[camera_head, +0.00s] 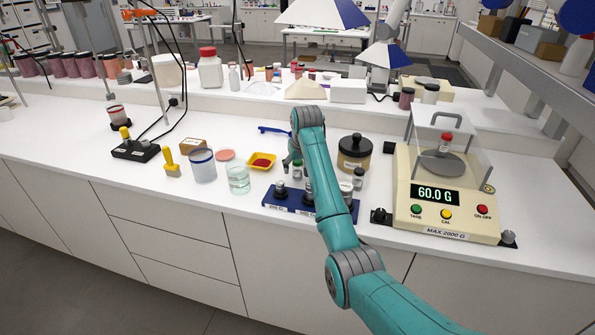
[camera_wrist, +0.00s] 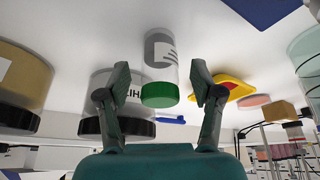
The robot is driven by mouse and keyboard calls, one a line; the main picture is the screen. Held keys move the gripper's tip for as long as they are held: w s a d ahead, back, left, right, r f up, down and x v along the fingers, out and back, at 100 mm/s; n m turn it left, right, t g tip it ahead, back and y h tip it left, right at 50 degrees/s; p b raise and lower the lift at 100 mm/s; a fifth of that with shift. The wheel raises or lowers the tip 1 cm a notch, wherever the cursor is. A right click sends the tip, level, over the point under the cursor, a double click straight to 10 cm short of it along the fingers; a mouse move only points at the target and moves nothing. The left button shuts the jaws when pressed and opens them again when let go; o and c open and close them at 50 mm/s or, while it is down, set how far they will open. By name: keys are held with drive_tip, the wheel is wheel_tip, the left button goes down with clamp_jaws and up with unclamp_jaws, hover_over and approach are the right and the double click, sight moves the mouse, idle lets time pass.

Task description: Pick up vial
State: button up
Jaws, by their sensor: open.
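A clear vial with a green cap and a printed label (camera_wrist: 160,60) shows in the wrist view, where the picture looks upside down. My gripper (camera_wrist: 160,78) is open, with one finger on each side of the vial in the picture. A gap shows on both sides, and I cannot tell how far ahead of the fingertips the vial is. In the head view my arm partly hides this spot, and a small green-capped vial (camera_head: 297,169) shows beside it. Another small vial with a red cap (camera_head: 446,141) stands on the balance pan.
A blue weight block (camera_head: 278,203) lies in front of the arm. A dark-lidded amber jar (camera_head: 355,153) stands to its right, near the balance (camera_head: 448,205). A yellow tray with red powder (camera_head: 262,161) and a glass beaker (camera_head: 238,179) are to the left.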

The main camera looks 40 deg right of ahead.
drive_tip(key=c, duration=1.2)
drive_tip(key=shift+c, duration=0.2)
